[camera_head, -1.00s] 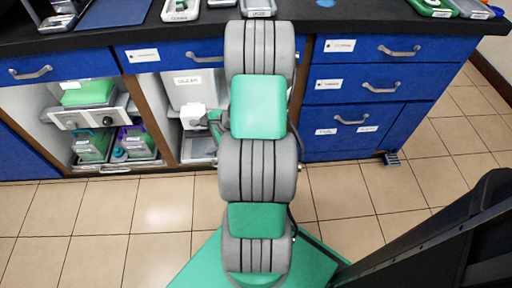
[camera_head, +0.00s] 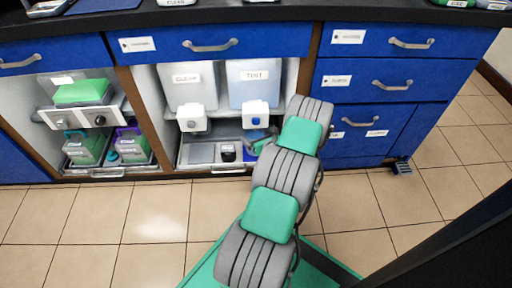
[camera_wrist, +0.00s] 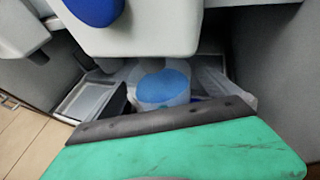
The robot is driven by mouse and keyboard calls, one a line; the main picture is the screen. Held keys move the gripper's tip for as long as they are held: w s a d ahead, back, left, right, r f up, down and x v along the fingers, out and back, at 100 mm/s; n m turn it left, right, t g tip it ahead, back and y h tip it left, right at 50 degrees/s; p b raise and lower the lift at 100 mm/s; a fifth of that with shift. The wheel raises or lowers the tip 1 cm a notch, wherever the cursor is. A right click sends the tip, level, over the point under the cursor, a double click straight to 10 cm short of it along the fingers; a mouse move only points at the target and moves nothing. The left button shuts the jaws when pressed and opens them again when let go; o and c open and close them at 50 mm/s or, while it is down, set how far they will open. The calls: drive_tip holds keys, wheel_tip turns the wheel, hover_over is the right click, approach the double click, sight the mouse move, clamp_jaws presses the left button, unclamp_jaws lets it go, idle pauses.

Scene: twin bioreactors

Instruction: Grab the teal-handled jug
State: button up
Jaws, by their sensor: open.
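The teal-handled jug (camera_head: 83,150) holds green liquid. It stands on the lower tray of the left open cabinet bay in the head view, beside a purple-handled jug (camera_head: 131,148). My gripper (camera_head: 262,144) is far to its right, low in the middle bay under the TINT tank's white tap. In the wrist view my gripper's green body and dark edge (camera_wrist: 165,121) fill the bottom; its fingertips are not clear. A blue-topped, translucent container (camera_wrist: 163,87) sits just beyond that edge. I cannot tell whether they touch. My gripper is open.
The CLEAR tank (camera_head: 188,86) and TINT tank (camera_head: 254,82) hang above a pulled-out tray (camera_head: 200,153) with a dark cup (camera_head: 228,153). Cabinet walls stand close on both sides in the wrist view. Blue drawers (camera_head: 375,85) are at right. Floor in front is open.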

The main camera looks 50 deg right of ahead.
drive_tip(key=shift+r, duration=0.1)
drive_tip(key=c, duration=2.1)
